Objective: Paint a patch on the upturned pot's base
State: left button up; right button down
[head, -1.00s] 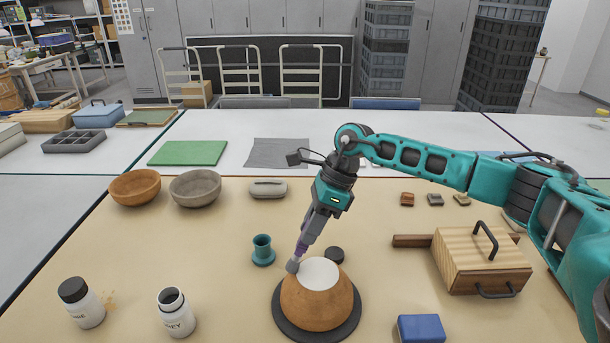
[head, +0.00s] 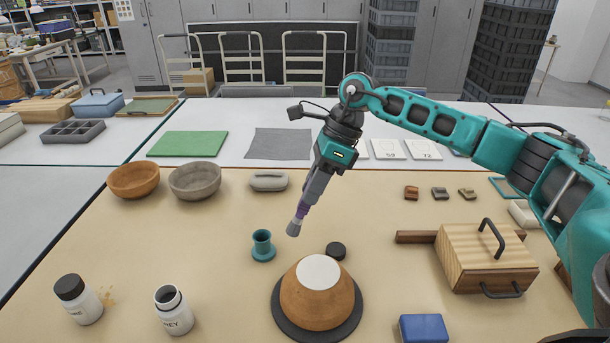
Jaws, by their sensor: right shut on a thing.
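The upturned pot (head: 303,306) is orange-brown and sits on a dark round disc (head: 345,328). Its flat base faces up and carries a white area (head: 318,272) that covers most of it. My right gripper (head: 308,194) is shut on a brush (head: 298,218) with a purple handle and a grey tip. The brush points down and left, its tip in the air above and left of the pot, apart from it. An open white jar (head: 174,315) with dark letters stands left of the pot. A black lid (head: 336,251) lies behind the pot. My left gripper is not in view.
A small teal holder (head: 262,248) stands left of the brush. A capped jar (head: 78,303) stands at the front left beside a stain. Two bowls (head: 134,181) (head: 195,181) are at the back left. A wooden box (head: 485,262) and a blue block (head: 423,328) are on the right.

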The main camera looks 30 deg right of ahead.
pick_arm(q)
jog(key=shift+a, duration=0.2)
pick_arm(e)
jog(key=shift+r, duration=1.15)
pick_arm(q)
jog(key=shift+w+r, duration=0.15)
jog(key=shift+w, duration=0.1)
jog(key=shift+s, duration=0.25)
